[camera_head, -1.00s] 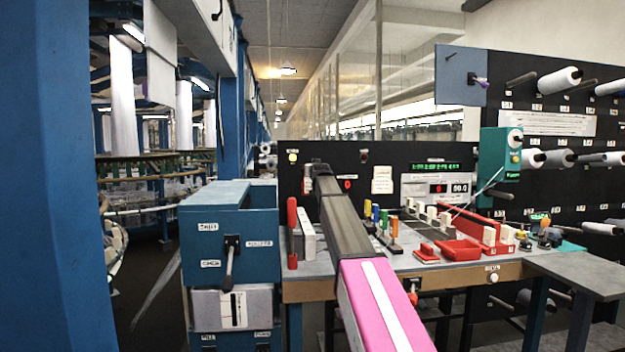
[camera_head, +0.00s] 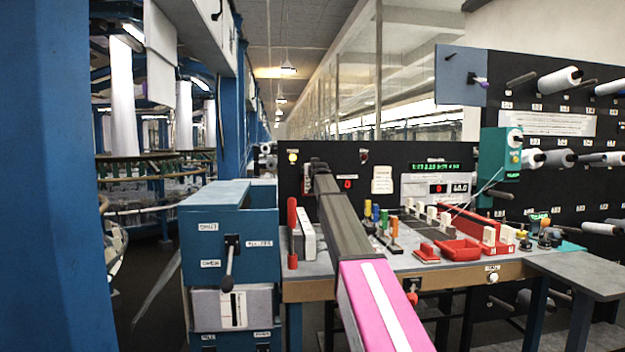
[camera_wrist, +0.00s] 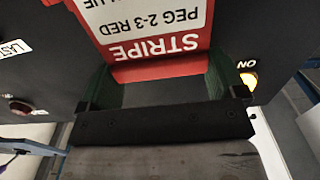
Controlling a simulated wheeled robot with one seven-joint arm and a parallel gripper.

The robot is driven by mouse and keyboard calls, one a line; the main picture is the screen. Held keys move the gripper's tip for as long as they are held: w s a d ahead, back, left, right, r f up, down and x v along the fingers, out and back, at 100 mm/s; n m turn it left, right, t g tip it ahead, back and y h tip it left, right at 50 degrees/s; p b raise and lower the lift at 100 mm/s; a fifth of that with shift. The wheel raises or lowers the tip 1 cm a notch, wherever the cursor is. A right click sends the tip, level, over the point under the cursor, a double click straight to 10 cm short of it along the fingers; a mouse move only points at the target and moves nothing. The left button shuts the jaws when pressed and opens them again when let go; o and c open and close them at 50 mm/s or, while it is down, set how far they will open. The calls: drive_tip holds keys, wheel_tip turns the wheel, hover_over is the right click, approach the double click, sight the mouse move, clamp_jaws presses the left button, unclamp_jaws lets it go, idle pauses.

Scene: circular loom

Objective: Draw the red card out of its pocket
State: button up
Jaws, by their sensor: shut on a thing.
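The red card (camera_wrist: 165,71) shows in the wrist view as a red piece with a white printed face, its text upside down, reading "STRIPE" and "PEG 2-3 RED". My gripper (camera_wrist: 163,62) has its two dark green fingers at the card's left and right edges, shut on it. The card's far part runs out of the top of the wrist view, and its pocket cannot be made out. In the head view my gripper (camera_head: 317,166) is at the dark panel above the back of the bench, and my arm hides most of the card's area.
The dark panel (camera_head: 410,152) stands behind the bench. A lit lamp (camera_wrist: 249,80) marked "ON" is beside my gripper. On the bench are a red upright handle (camera_head: 292,232), several coloured pegs, and a red tray (camera_head: 460,250). A blue cabinet (camera_head: 230,225) stands left.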

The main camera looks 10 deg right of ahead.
sight(312, 151)
drive_tip(key=shift+r, duration=3.85)
